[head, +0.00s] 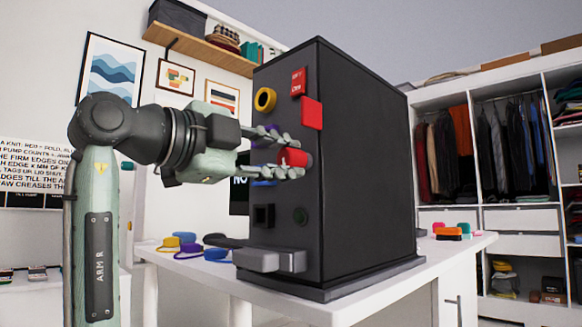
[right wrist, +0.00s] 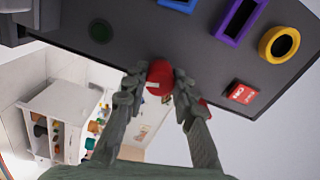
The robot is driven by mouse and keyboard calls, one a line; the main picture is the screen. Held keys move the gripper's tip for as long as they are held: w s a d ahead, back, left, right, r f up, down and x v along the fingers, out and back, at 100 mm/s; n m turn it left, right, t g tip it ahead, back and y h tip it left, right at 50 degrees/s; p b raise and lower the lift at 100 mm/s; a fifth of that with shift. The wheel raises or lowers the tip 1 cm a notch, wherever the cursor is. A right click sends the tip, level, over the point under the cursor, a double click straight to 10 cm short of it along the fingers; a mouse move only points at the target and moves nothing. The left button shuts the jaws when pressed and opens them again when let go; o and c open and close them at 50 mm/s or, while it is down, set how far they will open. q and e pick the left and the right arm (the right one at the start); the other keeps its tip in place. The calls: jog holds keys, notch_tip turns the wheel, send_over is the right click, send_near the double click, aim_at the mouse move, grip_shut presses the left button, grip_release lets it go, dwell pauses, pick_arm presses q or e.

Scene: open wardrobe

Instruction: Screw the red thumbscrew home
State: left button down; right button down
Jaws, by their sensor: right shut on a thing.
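The red thumbscrew (head: 295,157) is on the front face of a tall dark grey cabinet-like box (head: 365,170), near its right edge. It also shows in the right wrist view (right wrist: 160,74) as a round red head with a pale mark, close to the panel. My right gripper (head: 287,154) is shut on the thumbscrew, with one finger above and one below it in the head view. In the right wrist view the fingers (right wrist: 157,98) lie on either side of the head. The threaded part is hidden. My left gripper is in neither view.
Above the thumbscrew are a red plate (head: 312,113), a red label (head: 298,82) and a yellow ring (head: 265,99). Below are a dark square socket (head: 263,216) and green disc (head: 300,215). A grey block (head: 270,260) juts out low. Coloured pieces lie on the white table (head: 390,292).

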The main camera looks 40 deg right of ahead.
jog(key=m+b, duration=0.1)
jog(key=m, duration=0.2)
jog(key=shift+f+m, duration=0.1)
jog(key=shift+m, duration=0.3)
jog(key=m+b, duration=0.1)
jog(key=m, duration=0.3)
jog(key=shift+m, duration=0.3)
jog(key=m+b, duration=0.1)
jog(key=m, duration=0.5)
jog(key=c, duration=1.2)
grip_release()
jog(key=shift+o, duration=0.2)
jog(key=shift+c, duration=0.3)
